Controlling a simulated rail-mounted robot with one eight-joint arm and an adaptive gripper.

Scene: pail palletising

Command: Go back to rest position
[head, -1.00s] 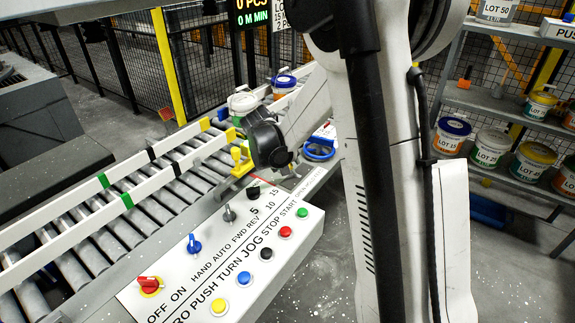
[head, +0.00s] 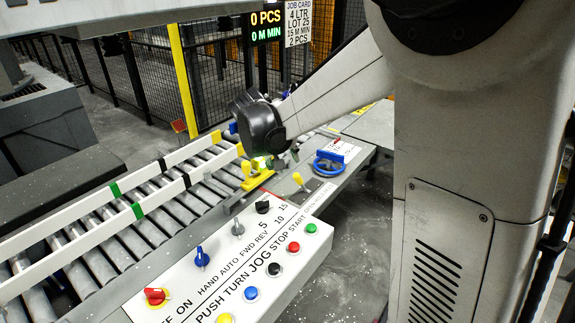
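My arm reaches from the right over the conveyor's far end, and its dark wrist is beside the yellow handles. My gripper (head: 279,161) is mostly hidden below the wrist; its fingers are not clear, and I cannot tell whether it is open or shut. No held object shows. The control panel (head: 222,290) stands in front, with a red knob (head: 157,296), a blue knob (head: 201,257), black and grey switches and several coloured push buttons.
The roller conveyor (head: 148,237) with white side rails runs along the left. A blue handwheel (head: 329,164) and a yellow-handled lever (head: 299,181) are beyond the panel. Mesh fencing stands behind. A display (head: 266,26) reads 0 PCS, beside a job card (head: 298,24). Open floor lies right of the panel.

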